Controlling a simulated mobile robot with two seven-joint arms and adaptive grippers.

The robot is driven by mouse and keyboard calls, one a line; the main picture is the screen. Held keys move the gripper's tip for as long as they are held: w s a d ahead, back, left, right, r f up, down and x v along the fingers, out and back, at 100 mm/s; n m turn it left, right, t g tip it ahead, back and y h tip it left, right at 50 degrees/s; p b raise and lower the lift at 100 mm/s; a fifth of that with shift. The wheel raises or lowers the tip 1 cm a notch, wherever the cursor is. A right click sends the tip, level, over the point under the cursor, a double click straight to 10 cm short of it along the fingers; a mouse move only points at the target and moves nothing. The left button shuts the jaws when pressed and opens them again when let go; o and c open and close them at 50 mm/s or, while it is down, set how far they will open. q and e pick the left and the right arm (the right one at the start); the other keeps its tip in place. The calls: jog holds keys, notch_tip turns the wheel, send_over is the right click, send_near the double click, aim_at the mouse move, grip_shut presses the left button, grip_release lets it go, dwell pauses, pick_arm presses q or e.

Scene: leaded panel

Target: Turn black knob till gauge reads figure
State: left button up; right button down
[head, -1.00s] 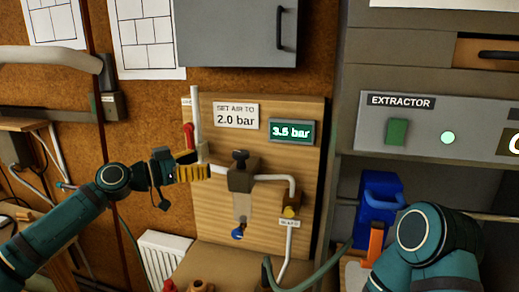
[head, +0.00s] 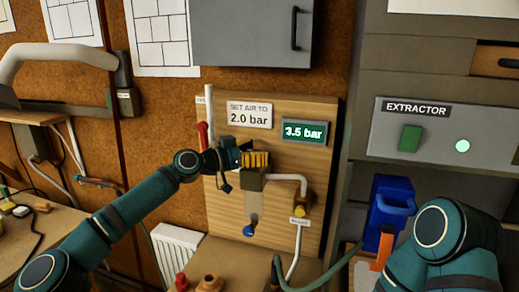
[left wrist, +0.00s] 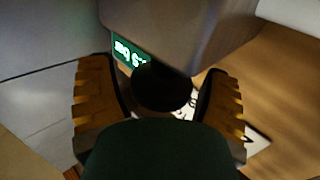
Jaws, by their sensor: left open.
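The gauge (head: 304,131) on the wooden panel shows 3.5 bar in light figures on green. The sign (head: 249,115) beside it reads SET AIR TO 2.0 bar. My left gripper (head: 256,160) is at the top of the grey regulator block (head: 252,180), in front of the black knob, which it hides in the head view. In the left wrist view the dark round knob (left wrist: 160,90) lies between the two open yellow-ribbed fingers (left wrist: 160,105), with a gap on either side. Part of the gauge (left wrist: 128,52) also shows there. My right gripper is not in view.
A red lever (head: 203,135) stands left of the regulator. A blue knob (head: 249,230) sits below. A blue container (head: 389,207) stands right of the panel, near my right arm.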

pick_arm(q)
jog(key=shift+w+d, duration=0.15)
jog(key=shift+d, duration=0.2)
grip_shut()
jog(key=shift+f, duration=0.1)
